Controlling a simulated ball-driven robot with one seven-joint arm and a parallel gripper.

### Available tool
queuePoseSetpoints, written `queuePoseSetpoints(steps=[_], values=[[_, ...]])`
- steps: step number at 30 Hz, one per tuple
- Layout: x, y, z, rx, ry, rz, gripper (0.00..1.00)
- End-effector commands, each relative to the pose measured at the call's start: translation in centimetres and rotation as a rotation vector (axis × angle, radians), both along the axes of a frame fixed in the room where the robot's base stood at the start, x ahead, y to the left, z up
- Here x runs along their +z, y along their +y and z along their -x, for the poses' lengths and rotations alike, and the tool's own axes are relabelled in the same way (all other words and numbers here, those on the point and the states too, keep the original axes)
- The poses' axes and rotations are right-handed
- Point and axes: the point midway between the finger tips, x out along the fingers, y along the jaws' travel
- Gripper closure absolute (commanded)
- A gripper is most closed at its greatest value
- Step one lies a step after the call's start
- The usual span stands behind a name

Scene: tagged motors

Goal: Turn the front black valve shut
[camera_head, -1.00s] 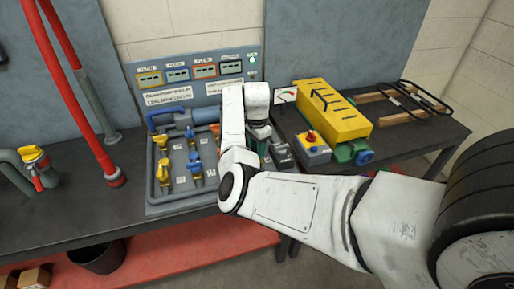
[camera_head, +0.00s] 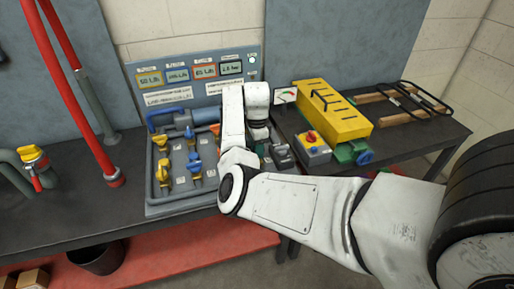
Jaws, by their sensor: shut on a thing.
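A grey valve board (camera_head: 180,203) stands on the dark bench. It carries yellow valves (camera_head: 163,173) and blue valves (camera_head: 195,167) in columns at its left, with a bit of an orange valve (camera_head: 214,130) beside my arm. My white forearm and wrist reach over the board's right part, the wrist bent downward. My gripper's fingers are hidden behind my own arm. The front black valve is hidden there too, so its handle position and any contact with it do not show.
A panel with several small displays (camera_head: 149,80) stands behind the board. A red hose (camera_head: 62,75) hangs at the left.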

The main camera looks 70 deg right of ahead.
Motion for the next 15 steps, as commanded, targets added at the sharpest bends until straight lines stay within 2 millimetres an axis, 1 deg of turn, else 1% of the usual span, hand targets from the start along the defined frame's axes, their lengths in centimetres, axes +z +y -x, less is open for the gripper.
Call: queuePoseSetpoints(steps=[3,4,12,15], values=[[0.11,-0.03,-0.09,0.0,-0.002,0.002,0.93],[0.11,-0.03,-0.09,0.0,-0.002,0.002,0.61],[0.05,-0.02,-0.04,0.001,-0.001,0.001,0.37],[0.04,-0.01,-0.03,0.001,-0.001,0.001,0.37]])
